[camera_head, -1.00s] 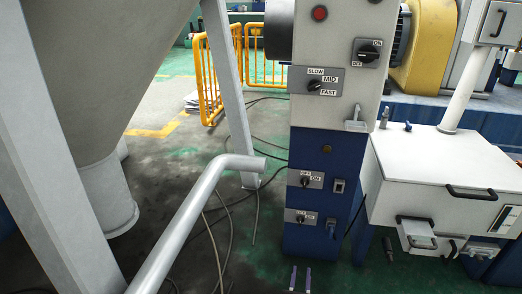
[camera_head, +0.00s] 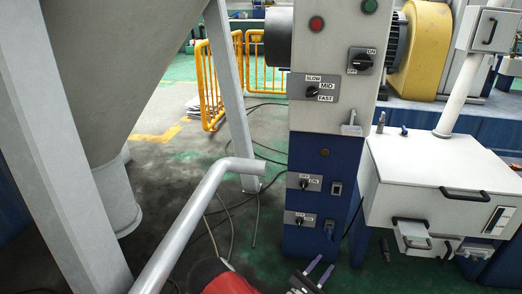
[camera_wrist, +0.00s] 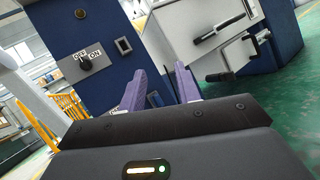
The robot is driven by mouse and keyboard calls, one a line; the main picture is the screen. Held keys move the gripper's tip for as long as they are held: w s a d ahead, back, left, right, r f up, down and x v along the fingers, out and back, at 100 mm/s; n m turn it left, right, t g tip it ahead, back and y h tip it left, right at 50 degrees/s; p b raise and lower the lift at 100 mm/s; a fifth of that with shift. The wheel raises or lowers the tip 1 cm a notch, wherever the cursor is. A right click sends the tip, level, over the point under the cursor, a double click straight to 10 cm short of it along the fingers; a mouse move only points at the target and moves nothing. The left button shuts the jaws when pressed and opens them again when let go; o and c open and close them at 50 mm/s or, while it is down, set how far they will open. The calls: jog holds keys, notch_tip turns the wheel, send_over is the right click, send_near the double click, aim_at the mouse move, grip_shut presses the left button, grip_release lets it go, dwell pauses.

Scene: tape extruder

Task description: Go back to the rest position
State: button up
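My gripper (camera_head: 318,271) shows at the bottom of the head view, in front of the lower end of the blue control column (camera_head: 322,195). Its two purple fingers stand apart with nothing between them. In the wrist view the fingers (camera_wrist: 158,85) are also apart and empty. Beyond them are an OFF/ON switch (camera_wrist: 86,62) on the blue column and the white box with black handles (camera_wrist: 205,45). The gripper touches nothing that I can see.
The column carries a speed knob (camera_head: 312,91) and several switches. The white box (camera_head: 430,180) juts out at right. A grey pipe (camera_head: 195,220) and hopper (camera_head: 110,70) stand at left. Cables lie on the green floor. Yellow railings (camera_head: 208,85) are behind.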

jog(key=s+d+r+m+g+y+p, duration=0.1)
jog(key=s+d+r+m+g+y, duration=0.15)
jog(key=s+r+m+g, duration=0.55)
jog(key=s+d+r+m+g+y+p, duration=0.2)
jog(key=s+d+r+m+g, duration=0.25)
jog(key=r+m+g, duration=0.55)
jog(key=s+a+r+m+t+y+p, duration=0.1)
jog(key=s+a+r+t+y, duration=0.3)
jog(key=r, duration=0.5)
jog(key=s+a+r+m+t+y+p, duration=0.1)
jog(key=s+a+r+m+t+y, duration=0.2)
jog(key=s+a+r+y, duration=0.3)
notch_tip(320, 180, up, 3)
jog(key=s+t+y, duration=0.1)
jog(key=s+y, duration=0.1)
jog(key=shift+s+a+m+p, duration=0.25)
jog(key=shift+s+m+p, duration=0.05)
jog(key=shift+s+m, duration=0.1)
